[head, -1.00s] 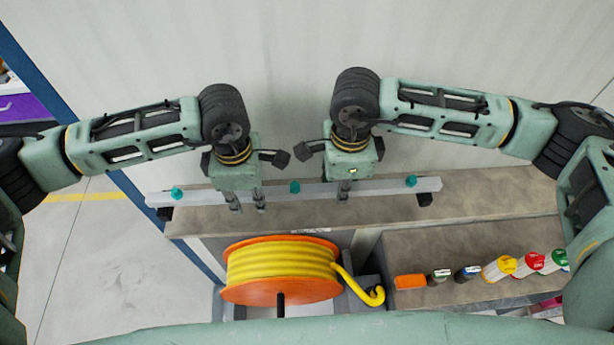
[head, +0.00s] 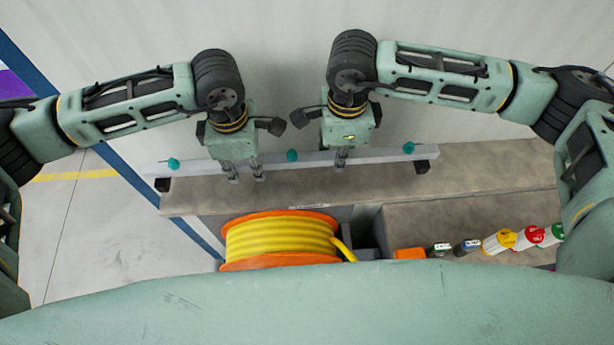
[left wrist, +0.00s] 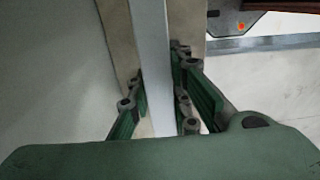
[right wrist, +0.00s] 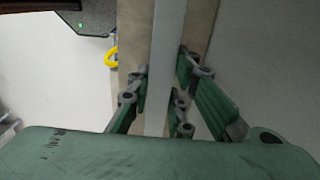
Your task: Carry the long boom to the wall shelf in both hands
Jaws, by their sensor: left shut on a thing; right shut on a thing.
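The long boom (head: 380,156) is a pale grey bar with teal knobs, running left to right along the wall. Black blocks show just below it near both ends. My left gripper (head: 246,178) is shut on the boom left of its middle knob; my right gripper (head: 341,164) is shut on it right of that knob. Both wrist views show the bar between green fingers, in the left (left wrist: 152,60) and the right (right wrist: 165,60). The boom lies over the rear of a brown shelf-like surface (head: 480,165); I cannot tell whether it touches.
An orange reel of yellow hose (head: 280,240) stands in front of the surface. To its right, an orange block (head: 409,254) and several small containers (head: 500,241) sit on a lower brown top (head: 430,225). A blue post (head: 110,155) rises at left. Open floor lies left of it.

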